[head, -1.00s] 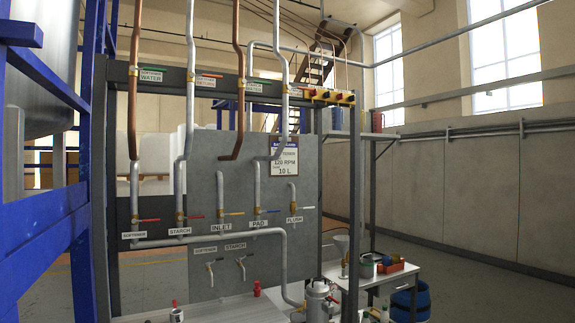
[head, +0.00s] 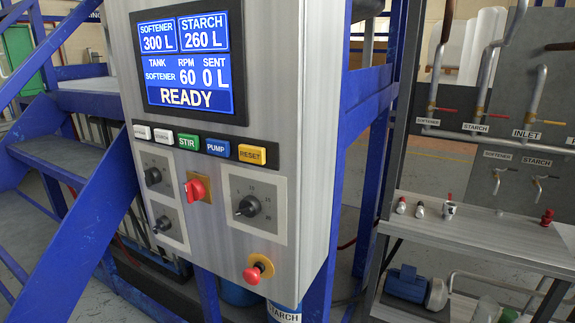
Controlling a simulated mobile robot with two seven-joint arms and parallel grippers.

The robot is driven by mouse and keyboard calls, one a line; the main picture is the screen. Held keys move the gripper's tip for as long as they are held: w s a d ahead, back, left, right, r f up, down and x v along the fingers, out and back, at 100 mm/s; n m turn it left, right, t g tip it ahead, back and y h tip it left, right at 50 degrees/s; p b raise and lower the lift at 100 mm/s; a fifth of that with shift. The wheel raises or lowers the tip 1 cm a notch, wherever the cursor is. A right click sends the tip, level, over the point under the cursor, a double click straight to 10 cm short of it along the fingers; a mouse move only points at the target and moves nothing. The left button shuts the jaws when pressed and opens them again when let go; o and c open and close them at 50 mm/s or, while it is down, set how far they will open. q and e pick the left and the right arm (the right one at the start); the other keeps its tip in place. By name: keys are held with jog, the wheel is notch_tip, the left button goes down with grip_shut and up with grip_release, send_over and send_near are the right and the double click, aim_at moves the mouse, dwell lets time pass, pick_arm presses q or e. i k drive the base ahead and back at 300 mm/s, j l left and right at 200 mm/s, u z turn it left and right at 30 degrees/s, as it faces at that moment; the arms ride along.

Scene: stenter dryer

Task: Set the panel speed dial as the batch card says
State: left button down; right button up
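The control panel (head: 215,250) stands close in the left half of the head view. Its screen (head: 188,55) reads softener 300 L, starch 260 L, tank softener, RPM 60, sent 0 L, READY. Two small black dials sit at the panel's left, an upper one (head: 153,176) and a lower one (head: 162,224); their labels are too small to read. A larger black dial (head: 248,205) with a numbered scale is at the right. I cannot tell from labels which is the speed dial. The batch card is out of view now. Neither gripper is in view.
A red selector switch (head: 196,189) is between the dials. A row of buttons, including green STIR (head: 188,140), blue PUMP (head: 217,147) and yellow RESET (head: 252,154), runs under the screen. A red mushroom button (head: 257,270) juts out low. Blue stairs (head: 75,190) are left, a metal bench (head: 470,232) right.

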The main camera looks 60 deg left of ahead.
aim_at(153, 176)
jog(key=u, duration=2.6)
